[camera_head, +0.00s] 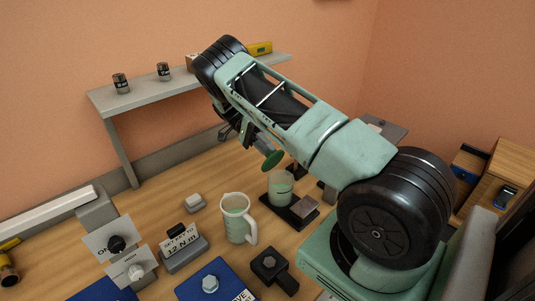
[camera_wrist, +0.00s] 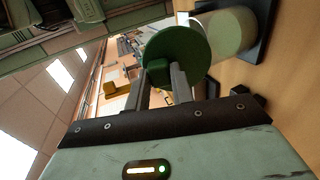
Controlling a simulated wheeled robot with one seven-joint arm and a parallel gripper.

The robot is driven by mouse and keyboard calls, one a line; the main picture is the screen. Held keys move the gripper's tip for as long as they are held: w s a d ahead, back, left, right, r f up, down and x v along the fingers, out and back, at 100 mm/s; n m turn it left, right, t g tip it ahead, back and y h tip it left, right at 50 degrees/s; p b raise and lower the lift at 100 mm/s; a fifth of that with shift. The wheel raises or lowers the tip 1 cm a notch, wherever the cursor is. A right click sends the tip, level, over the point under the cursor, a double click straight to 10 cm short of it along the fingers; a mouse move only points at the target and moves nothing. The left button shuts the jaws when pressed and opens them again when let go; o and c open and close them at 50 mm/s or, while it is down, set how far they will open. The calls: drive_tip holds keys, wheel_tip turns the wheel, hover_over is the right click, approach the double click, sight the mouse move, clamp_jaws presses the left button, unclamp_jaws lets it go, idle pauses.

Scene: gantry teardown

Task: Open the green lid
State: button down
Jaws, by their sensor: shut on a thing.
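The green lid (camera_head: 273,160) is a round disc, tilted, held up above a pale green jar (camera_head: 281,188) and apart from it in the head view. My gripper (camera_head: 258,146) comes down from the upper left and is shut on the lid. In the wrist view the lid (camera_wrist: 188,48) fills the space past the fingertips, and its green knob sits between the fingers of my gripper (camera_wrist: 158,80). The jar (camera_wrist: 232,28) shows behind the lid, partly covered by it. The jar stands upright on a dark base plate (camera_head: 300,222).
A measuring jug (camera_head: 236,220) stands left of the jar. A sign block (camera_head: 182,248), a blue box (camera_head: 215,285) and a black knob block (camera_head: 272,268) stand nearer the front. A wall shelf (camera_head: 150,88) with small cans is behind.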

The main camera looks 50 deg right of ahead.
idle(0.4)
drive_tip(key=c, duration=1.2)
unclamp_jaws()
